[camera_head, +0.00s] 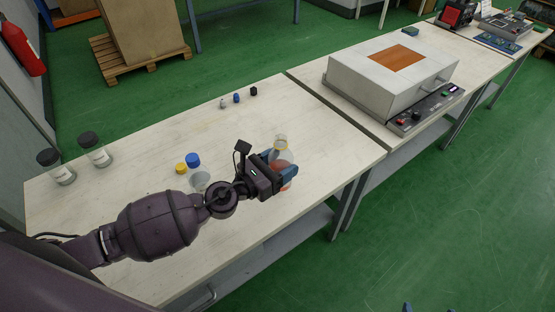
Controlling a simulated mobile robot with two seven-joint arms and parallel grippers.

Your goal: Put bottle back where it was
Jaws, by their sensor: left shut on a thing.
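A clear bottle (281,154) with reddish contents is at the right part of the near white table. My left gripper (285,170) is shut on the bottle around its middle. The bottle's neck shows above the fingers and some red shows below them. The bottle looks close to upright, and I cannot tell whether its base touches the table. My right gripper is not clearly in view; only small dark tips show at the bottom edge.
Two black-capped jars (94,150) stand at the table's left. A yellow cap (181,168), a blue cap (193,160) and a clear cup (200,181) are near my left arm. Several small items (237,98) lie at the back. A grey box device (390,75) sits on the adjoining table.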

